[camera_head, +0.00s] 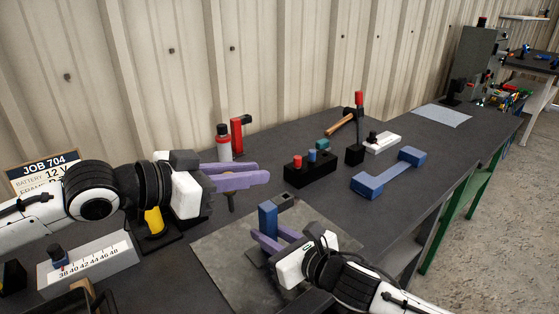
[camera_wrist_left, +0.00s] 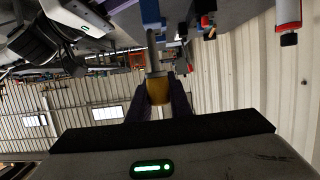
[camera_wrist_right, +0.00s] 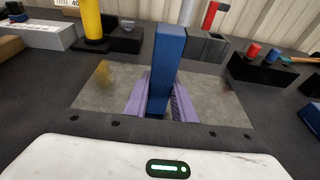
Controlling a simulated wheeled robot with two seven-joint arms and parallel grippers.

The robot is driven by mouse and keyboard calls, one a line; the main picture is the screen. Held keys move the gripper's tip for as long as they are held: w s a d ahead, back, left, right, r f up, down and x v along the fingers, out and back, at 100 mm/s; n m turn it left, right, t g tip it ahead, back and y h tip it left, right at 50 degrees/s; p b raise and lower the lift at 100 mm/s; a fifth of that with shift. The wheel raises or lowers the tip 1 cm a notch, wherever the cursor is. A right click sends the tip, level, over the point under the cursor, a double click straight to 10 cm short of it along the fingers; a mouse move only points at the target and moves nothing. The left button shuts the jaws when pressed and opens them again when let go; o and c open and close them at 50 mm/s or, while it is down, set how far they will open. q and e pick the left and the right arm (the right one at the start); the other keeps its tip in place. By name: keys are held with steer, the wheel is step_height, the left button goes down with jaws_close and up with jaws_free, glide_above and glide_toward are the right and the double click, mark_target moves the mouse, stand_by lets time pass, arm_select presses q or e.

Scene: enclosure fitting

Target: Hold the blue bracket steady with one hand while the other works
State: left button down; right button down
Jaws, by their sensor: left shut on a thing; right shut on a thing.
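The blue bracket (camera_head: 267,217) stands upright on a grey mat (camera_head: 222,258). It also shows in the right wrist view (camera_wrist_right: 166,65). My right gripper (camera_head: 278,240) is shut on it, with one purple finger on each side of its lower part; its foot is partly hidden. My left gripper (camera_head: 240,179) is shut on a tool with a yellow handle (camera_wrist_left: 158,90) and a grey shaft (camera_wrist_left: 150,52). It is above the mat's far edge, up and left of the bracket. In the head view its fingers hide most of the tool.
A grey block with a hole (camera_head: 287,198) is behind the bracket. A black block with coloured pegs (camera_head: 309,175) and another blue piece (camera_head: 388,173) lie to the right. A yellow cylinder (camera_head: 154,221) and a numbered grey box (camera_head: 90,267) are at left. A red-and-white bottle (camera_head: 224,145) stands behind.

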mark_target(230, 194)
arm_select(q)
steer(key=s+a, duration=0.1)
steer(key=a, duration=0.1)
steer(key=s+a, duration=0.2)
steer(key=shift+s+a, duration=0.2)
steer(key=shift+a, duration=0.15)
arm_select(e)
steer(key=c, duration=1.4)
jaws_free()
steer(key=shift+s, duration=0.1)
